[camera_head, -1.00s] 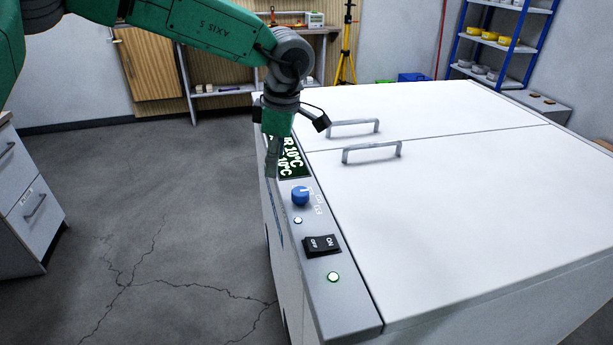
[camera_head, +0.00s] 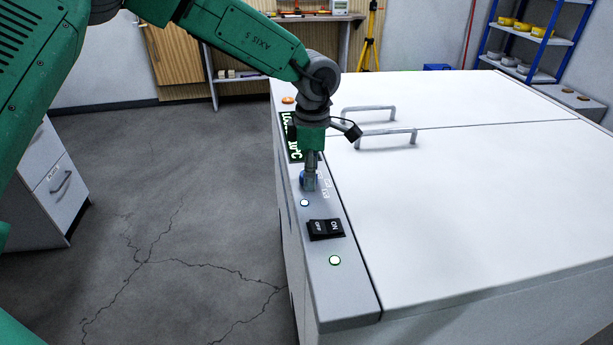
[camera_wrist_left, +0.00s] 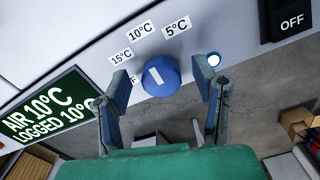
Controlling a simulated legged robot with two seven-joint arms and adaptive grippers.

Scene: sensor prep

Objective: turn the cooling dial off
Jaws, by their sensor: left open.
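The cooling dial is a round blue knob with a white pointer mark, seen in the left wrist view (camera_wrist_left: 160,76) and mostly hidden in the head view (camera_head: 303,178). Labels 15°C, 10°C and 5°C stand around it; a further label is mostly hidden by a finger, with only an "F" showing. The white mark leans toward the 15°C and 10°C side. My left gripper (camera_head: 309,186) points down over the dial. In the left wrist view its open fingers (camera_wrist_left: 162,84) stand on either side of the dial, with gaps visible. My right gripper is not in view.
A display (camera_wrist_left: 45,112) reads AIR 10°C and LOGGED 10°C. A black ON/OFF rocker switch (camera_head: 326,230) and small lit lamps sit on the same panel. The white chest lid (camera_head: 480,190) with two metal handles (camera_head: 388,136) lies to the right.

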